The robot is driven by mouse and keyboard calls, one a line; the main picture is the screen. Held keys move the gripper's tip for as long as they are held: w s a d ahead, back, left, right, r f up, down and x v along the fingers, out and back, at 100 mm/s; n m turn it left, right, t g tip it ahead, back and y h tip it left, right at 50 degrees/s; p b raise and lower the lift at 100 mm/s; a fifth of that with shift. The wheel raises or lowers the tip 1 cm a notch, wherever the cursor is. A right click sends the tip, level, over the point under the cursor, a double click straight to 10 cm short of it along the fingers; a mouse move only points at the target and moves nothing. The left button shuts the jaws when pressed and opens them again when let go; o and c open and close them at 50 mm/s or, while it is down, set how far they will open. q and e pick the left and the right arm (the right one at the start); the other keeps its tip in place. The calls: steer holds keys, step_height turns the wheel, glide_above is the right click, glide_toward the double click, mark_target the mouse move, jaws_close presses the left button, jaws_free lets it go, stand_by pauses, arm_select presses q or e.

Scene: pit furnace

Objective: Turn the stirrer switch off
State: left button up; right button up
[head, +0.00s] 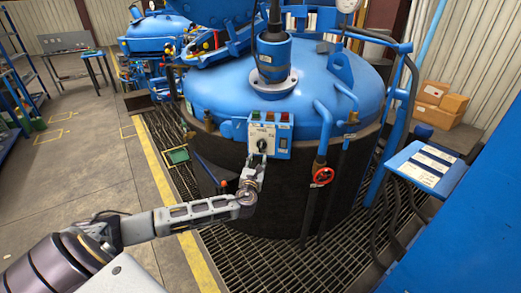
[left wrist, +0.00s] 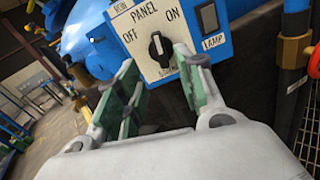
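The stirrer switch is a black rotary knob (left wrist: 160,48) with a white mark, on a white panel face (left wrist: 118,20). OFF is printed to its left and ON to its right. The mark points roughly up the panel, between the two words; its exact setting is hard to tell. In the head view the switch panel (head: 283,143) is on the front of the blue furnace. My left gripper (left wrist: 156,66) is open, its green-padded fingers apart, with the knob showing beyond the gap. In the head view the left gripper (head: 257,161) is just below the knob. My right gripper is out of view.
The blue furnace lid (head: 215,88) rises behind the panel. A red valve wheel (head: 322,177) is to the right of the panel. A blue stand (head: 425,167) and cardboard boxes (head: 440,105) are farther right. Dark floor grating (head: 270,260) surrounds the furnace.

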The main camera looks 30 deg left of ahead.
mark_target(261, 146)
arm_select(q)
steer(key=x, duration=0.6)
steer(key=shift+b+x, duration=0.45)
steer(key=shift+x, duration=1.05)
steer(key=shift+w+a, duration=0.25)
steer(key=shift+w, duration=0.25)
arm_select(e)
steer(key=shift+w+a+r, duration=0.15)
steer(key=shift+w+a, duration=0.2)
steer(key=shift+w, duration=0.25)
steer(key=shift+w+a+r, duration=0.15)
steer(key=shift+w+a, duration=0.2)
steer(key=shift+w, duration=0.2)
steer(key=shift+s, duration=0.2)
arm_select(q)
jaws_close()
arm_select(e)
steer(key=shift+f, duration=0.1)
